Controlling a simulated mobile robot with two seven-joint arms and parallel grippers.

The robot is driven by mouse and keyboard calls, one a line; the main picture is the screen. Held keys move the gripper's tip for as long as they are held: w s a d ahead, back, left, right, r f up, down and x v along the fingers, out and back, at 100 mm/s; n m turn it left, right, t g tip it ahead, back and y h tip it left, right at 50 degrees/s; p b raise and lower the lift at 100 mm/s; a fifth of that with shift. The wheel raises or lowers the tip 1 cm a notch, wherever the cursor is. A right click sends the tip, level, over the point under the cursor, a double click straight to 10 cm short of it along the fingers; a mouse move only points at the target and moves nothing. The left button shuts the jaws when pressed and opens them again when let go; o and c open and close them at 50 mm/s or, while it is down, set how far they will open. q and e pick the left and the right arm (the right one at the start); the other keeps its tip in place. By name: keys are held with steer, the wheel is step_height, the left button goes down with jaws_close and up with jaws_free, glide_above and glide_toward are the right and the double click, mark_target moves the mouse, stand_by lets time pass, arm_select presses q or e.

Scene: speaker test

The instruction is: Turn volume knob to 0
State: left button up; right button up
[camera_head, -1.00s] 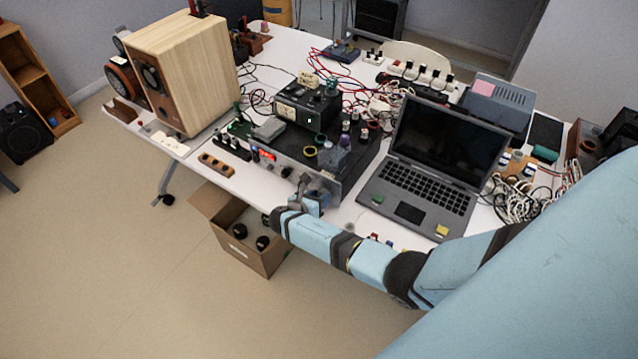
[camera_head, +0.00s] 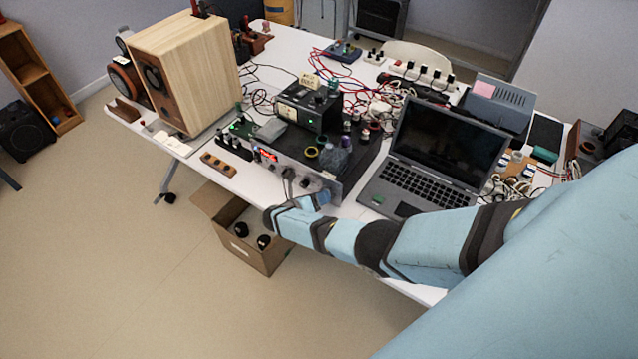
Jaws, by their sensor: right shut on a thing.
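The amplifier (camera_head: 325,190) is a wide black unit with a silver front panel and a lit red display (camera_head: 265,155), near the table's front edge. My right gripper (camera_head: 288,176) is at the front panel, right of the display, shut on a knob there. The knob is mostly hidden by the fingers, so its pointer and setting cannot be read. Another small dark knob (camera_head: 271,167) shows just left of the gripper. My left gripper is not in view.
An open laptop (camera_head: 425,185) stands right of the amplifier, with my right arm passing in front of it. A wooden speaker (camera_head: 200,75) stands at left. A cardboard box (camera_head: 245,250) sits on the floor below the table. Cables crowd the table's back and right.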

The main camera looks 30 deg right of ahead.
steer(key=shift+s+f, duration=0.1)
steer(key=o, duration=0.9)
steer(key=v, duration=1.3)
steer(key=shift+a+r, duration=0.25)
steer(key=shift+a, duration=0.1)
